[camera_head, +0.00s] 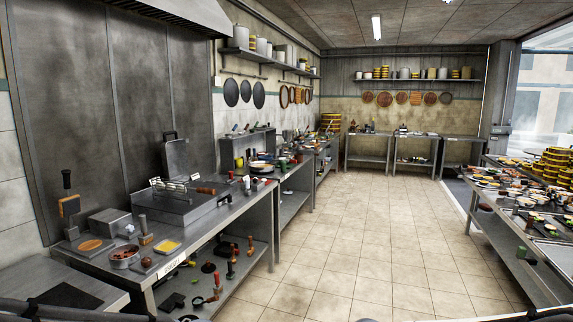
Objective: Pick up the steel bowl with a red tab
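I cannot make out a steel bowl with a red tab for certain in the head view. A round metal bowl (124,257) with reddish contents stands near the front edge of the left steel counter (205,232); I cannot tell whether it has a tab. Many small dishes on the right counter are too small to tell apart. Neither of my grippers is in view.
A fryer-like steel unit (183,198) with a raised lid stands on the left counter. A lower shelf (250,262) holds several tools. The right counter (522,232) is crowded with dishes and yellow stacks (555,165). The tiled floor (365,235) between is clear.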

